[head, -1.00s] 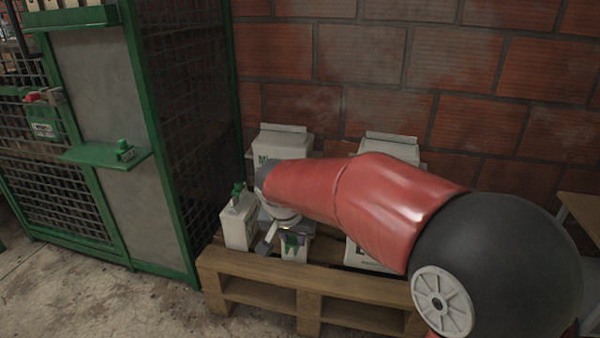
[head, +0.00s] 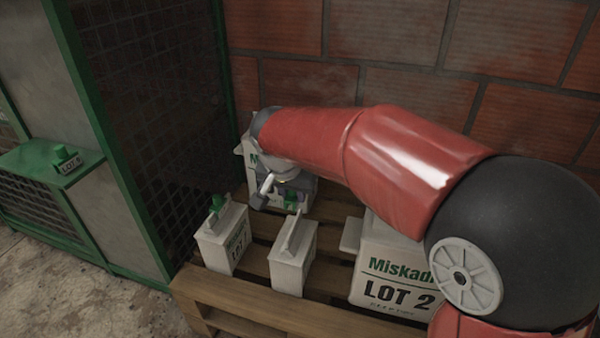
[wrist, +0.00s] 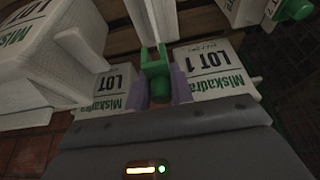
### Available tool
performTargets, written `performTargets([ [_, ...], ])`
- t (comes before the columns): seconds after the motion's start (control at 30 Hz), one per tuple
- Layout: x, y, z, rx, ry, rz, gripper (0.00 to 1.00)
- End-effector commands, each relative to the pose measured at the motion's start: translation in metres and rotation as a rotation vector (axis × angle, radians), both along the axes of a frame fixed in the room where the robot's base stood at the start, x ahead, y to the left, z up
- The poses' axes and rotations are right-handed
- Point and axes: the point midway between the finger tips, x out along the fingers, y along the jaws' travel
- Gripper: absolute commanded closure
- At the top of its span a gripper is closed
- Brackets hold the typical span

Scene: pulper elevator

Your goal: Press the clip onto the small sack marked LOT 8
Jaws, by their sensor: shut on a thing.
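My gripper (head: 278,194) is shut on a green clip (head: 291,199), which shows between its fingers in the wrist view (wrist: 155,68). The middle small white sack (head: 292,258) stands on the pallet just in front of and below the clip, its top ridge bare. I see no readable marking on it. In the wrist view a white ridge (wrist: 155,18) lies beyond the clip; I cannot tell whether they touch. Another small sack (head: 222,242) stands to the left with a green clip (head: 217,203) on top; its lot number is unclear.
A big sack marked LOT 2 (head: 392,268) stands to the right; another big sack (head: 250,160) stands behind my gripper. All stand on a wooden pallet (head: 235,292) by a brick wall. A green cage shelf (head: 30,163) at left holds a labelled green item (head: 66,158).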

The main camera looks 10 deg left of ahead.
Motion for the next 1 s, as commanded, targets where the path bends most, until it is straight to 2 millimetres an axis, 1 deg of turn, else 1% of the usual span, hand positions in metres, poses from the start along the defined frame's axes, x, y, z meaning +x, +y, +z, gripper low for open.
performTargets([
  [0.27,0.0,0.0,-0.009,0.0,0.0,0.001,0.98],
  [0.77,0.0,0.0,-0.054,0.001,0.0,0.0,0.98],
  [1.0,0.0,0.0,-0.059,0.0,0.0,0.0,0.98],
])
